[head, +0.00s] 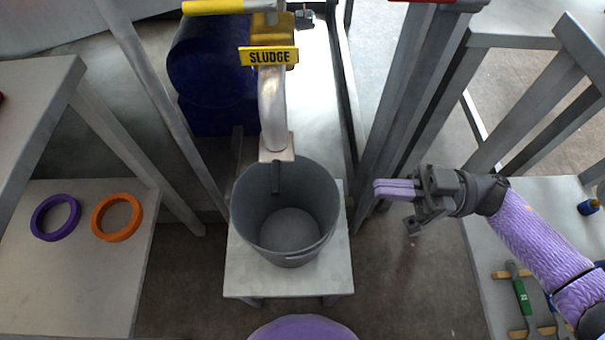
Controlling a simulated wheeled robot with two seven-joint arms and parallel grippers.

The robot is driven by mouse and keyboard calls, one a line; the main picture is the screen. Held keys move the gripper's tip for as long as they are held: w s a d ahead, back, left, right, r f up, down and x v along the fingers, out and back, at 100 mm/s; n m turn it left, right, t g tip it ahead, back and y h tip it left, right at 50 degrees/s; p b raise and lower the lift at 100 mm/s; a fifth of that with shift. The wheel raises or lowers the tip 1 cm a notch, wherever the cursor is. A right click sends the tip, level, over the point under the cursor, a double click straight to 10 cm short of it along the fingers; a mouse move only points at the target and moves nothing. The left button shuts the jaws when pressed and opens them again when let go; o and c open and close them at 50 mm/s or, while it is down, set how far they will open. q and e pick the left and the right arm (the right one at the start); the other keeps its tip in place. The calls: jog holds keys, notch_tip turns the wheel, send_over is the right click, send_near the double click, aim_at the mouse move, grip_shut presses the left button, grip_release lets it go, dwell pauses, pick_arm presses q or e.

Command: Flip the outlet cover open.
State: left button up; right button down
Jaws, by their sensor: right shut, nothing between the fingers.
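A metal outlet pipe (272,108) comes down under a yellow sign reading SLUDGE (268,56). At its lower end is a light grey square plate (277,149), with a short dark piece (275,178) hanging below it. I cannot tell which part is the outlet cover or how far open it is. My right gripper (378,189) is shut and empty, with purple fingers pointing left. It is to the right of the outlet and apart from it. My left gripper is not in view.
An empty grey bucket (292,253) stands under the outlet on a small table (240,283). Grey posts (405,85) rise behind my right gripper. Purple (36,219) and orange (98,218) rings lie on the left table. Tools, including a green-handled one (521,296), lie at right.

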jog(key=b, duration=0.2)
send_near(276, 163)
jog(key=s+a, duration=0.2)
jog(key=a, duration=0.4)
jog(key=shift+s+a+r, duration=0.15)
jog(key=shift+a+r, duration=0.2)
